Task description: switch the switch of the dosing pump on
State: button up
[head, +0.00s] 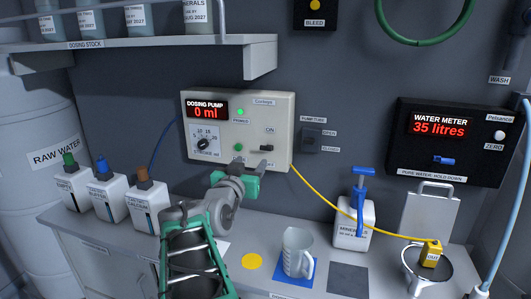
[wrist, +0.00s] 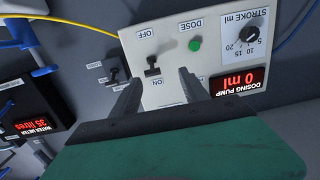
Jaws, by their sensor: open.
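The dosing pump (head: 284,112) is a pale panel box on the back wall, with a red display reading 0 ml. Its switch (head: 266,148) is a small dark toggle at the lower right, below the ON label. In the wrist view the panel appears turned over, and the switch (wrist: 152,66) sits between the OFF and ON labels, its lever seeming to lean toward OFF. My gripper (head: 248,172) is just below the panel in the head view. In the wrist view its open, empty fingers (wrist: 160,78) flank the switch area on the ON side; contact cannot be told.
A green dose button (wrist: 195,44) and stroke knob (head: 203,143) are on the same panel. A small wall switch (head: 312,140) is to the right. A yellow tube (head: 340,207) crosses the bench. A jug (head: 297,253) and mineral bottle (head: 353,228) stand below.

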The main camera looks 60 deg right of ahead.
aim_at(265, 148)
jog(key=shift+g+h, duration=0.3)
jog(key=shift+h, duration=0.1)
jog(key=d+p, duration=0.1)
jog(key=d, duration=0.4)
jog(key=d+r+p, duration=0.1)
jog(key=d, duration=0.2)
jog(key=shift+s+d+r+p, duration=0.1)
jog(key=shift+d+p, duration=0.25)
jog(key=shift+c, duration=0.3)
grip_shut()
